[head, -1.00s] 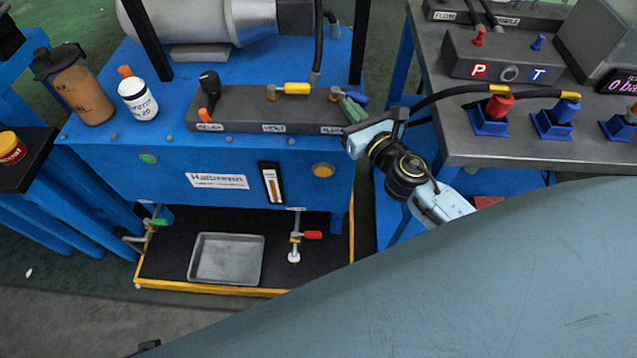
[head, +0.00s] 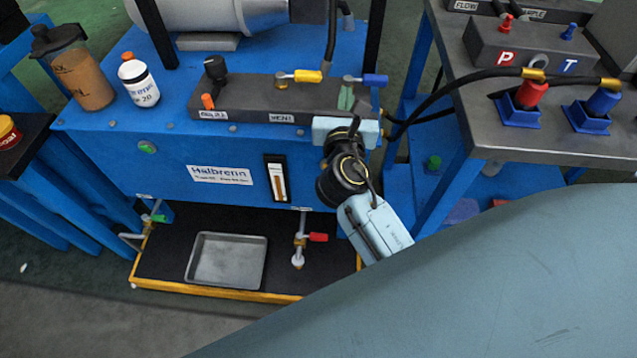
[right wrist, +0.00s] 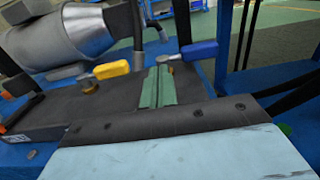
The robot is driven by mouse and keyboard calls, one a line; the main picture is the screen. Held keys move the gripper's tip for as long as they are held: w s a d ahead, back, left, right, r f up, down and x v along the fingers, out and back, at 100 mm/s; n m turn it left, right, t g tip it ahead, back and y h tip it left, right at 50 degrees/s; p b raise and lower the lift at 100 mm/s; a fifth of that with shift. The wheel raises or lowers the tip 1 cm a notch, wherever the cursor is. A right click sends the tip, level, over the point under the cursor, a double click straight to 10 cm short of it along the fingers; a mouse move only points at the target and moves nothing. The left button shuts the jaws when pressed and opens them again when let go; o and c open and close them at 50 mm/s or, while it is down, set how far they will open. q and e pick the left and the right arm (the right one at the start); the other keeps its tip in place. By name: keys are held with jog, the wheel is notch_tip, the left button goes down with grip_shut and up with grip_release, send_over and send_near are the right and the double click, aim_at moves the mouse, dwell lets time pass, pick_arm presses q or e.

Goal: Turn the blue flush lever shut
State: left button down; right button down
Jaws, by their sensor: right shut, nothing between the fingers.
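The blue flush lever (head: 374,80) sits at the right end of the dark valve block (head: 240,97) and points right from its pivot. In the right wrist view the lever (right wrist: 200,50) lies just beyond my fingertips, also pointing right. My right gripper (head: 346,92) is shut and empty, its green fingers held together close to the lever's pivot, on the near side. In the right wrist view the shut fingers (right wrist: 160,74) end beside the pivot; I cannot tell whether they touch it. The block's label under the lever is hidden by my gripper. My left gripper is not in view.
A yellow lever (head: 305,76) stands left of the blue one on the same block. A black hose (head: 333,45) rises behind. Hoses (head: 440,112) run to the right-hand bench (head: 490,140). A bottle (head: 139,82) and a brown jug (head: 82,78) stand at the left.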

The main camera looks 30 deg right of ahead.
jog(key=p+v, duration=0.2)
jog(key=v, duration=0.9)
notch_tip(320, 180, down, 10)
jog(key=a+m+g+y+p, duration=0.2)
jog(key=m+y+p, duration=0.1)
jog(key=y+p, duration=0.1)
jog(key=shift+a+f+g+y+p, duration=0.15)
jog(key=shift+a+g+y+p, duration=0.2)
jog(key=shift+p, duration=0.3)
jog(key=shift+s, duration=0.1)
